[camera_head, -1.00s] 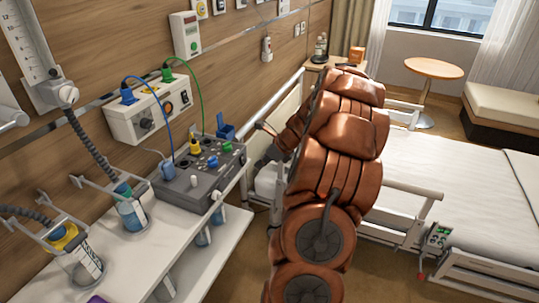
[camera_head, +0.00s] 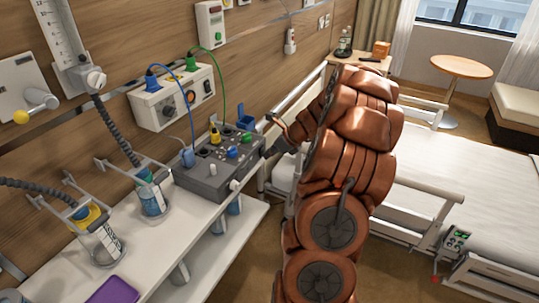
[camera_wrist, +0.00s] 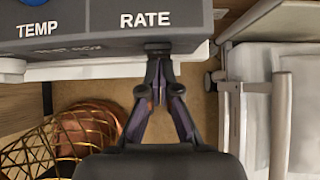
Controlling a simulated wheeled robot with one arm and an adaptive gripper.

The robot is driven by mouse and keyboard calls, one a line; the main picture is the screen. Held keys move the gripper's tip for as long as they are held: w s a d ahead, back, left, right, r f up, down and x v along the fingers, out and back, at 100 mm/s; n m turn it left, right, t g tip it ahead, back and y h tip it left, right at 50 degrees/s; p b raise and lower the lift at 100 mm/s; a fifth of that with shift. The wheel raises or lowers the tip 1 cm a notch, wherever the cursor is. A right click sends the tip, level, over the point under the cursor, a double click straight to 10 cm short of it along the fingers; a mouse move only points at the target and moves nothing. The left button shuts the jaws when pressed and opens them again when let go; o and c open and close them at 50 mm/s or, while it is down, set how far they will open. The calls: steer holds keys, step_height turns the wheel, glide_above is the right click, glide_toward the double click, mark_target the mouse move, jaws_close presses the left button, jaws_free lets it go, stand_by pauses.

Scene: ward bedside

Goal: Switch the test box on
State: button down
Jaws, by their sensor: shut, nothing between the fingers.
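The test box (camera_head: 207,184) is a grey box on the white shelf in the head view, with coloured plugs and knobs on top. In the wrist view its front edge (camera_wrist: 105,27) fills the top, with the words TEMP and RATE and a fainter, upside-down or blurred line below. My gripper (camera_wrist: 158,58) is shut and empty, its dark fingertips just below RATE, close to the box edge; I cannot tell whether they touch. In the head view my gripper (camera_head: 270,150) is at the box's right end, small and partly hidden by my arm. No power switch is clearly identifiable.
The white shelf (camera_head: 150,262) also carries bottles (camera_head: 103,240) and a purple item (camera_head: 113,291). A white wall unit (camera_head: 172,95) sends blue and green cables to the box. The bed (camera_head: 450,180) with rails stands right.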

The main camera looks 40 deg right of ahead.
steer(key=shift+w, duration=0.1)
steer(key=shift+r, duration=0.15)
steer(key=shift+r+p, duration=0.7)
steer(key=shift+p, duration=0.35)
steer(key=s+f+v, duration=0.1)
steer(key=v, duration=1.2)
steer(key=shift+s+f, duration=0.25)
steer(key=shift+s, duration=0.05)
steer(key=shift+d+f, duration=0.1)
steer(key=shift+d, duration=0.05)
